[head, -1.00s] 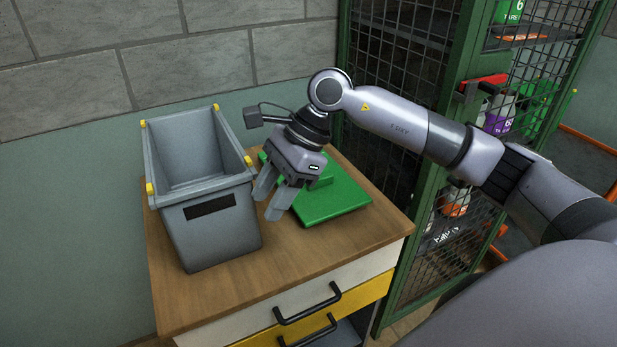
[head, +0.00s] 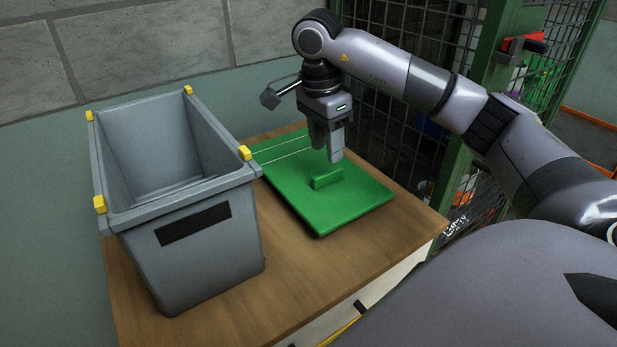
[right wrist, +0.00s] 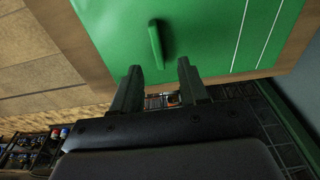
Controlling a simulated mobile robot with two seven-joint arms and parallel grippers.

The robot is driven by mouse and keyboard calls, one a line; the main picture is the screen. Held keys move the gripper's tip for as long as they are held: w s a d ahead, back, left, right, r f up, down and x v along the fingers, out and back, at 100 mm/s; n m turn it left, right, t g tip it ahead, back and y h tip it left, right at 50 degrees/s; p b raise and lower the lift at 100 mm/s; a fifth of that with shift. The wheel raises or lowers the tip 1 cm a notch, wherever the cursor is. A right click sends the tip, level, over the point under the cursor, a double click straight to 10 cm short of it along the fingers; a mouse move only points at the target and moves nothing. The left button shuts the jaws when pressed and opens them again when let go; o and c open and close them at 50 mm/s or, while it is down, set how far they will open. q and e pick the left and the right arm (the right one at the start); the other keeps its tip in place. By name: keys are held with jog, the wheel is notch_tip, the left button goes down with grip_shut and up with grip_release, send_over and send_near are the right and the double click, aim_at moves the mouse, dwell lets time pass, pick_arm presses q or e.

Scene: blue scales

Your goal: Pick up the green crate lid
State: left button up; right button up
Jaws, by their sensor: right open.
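The green crate lid (head: 345,205) lies flat on the wooden cabinet top, with a raised bar handle (head: 327,179) near its middle and two thin pale lines across its far part. It also fills the upper part of the right wrist view (right wrist: 205,35), where the handle (right wrist: 156,44) stands just ahead of the fingers. My right gripper (head: 328,158) points down above the lid, just behind the handle. Its fingers are apart and empty, as the right wrist view (right wrist: 160,75) shows. My left gripper is not in view.
A grey open crate (head: 185,240) with yellow corner pieces stands left of the lid on the wooden cabinet top (head: 290,285). A green-framed mesh cage (head: 470,150) stands to the right, close to my right arm. A wall is behind.

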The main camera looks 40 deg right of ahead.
aim_at(328, 172)
jog(key=f, duration=0.5)
jog(key=shift+s+d+f, duration=0.15)
jog(key=shift+s+f, duration=0.05)
jog(key=shift+f, duration=0.15)
grip_shut()
dwell(1.1)
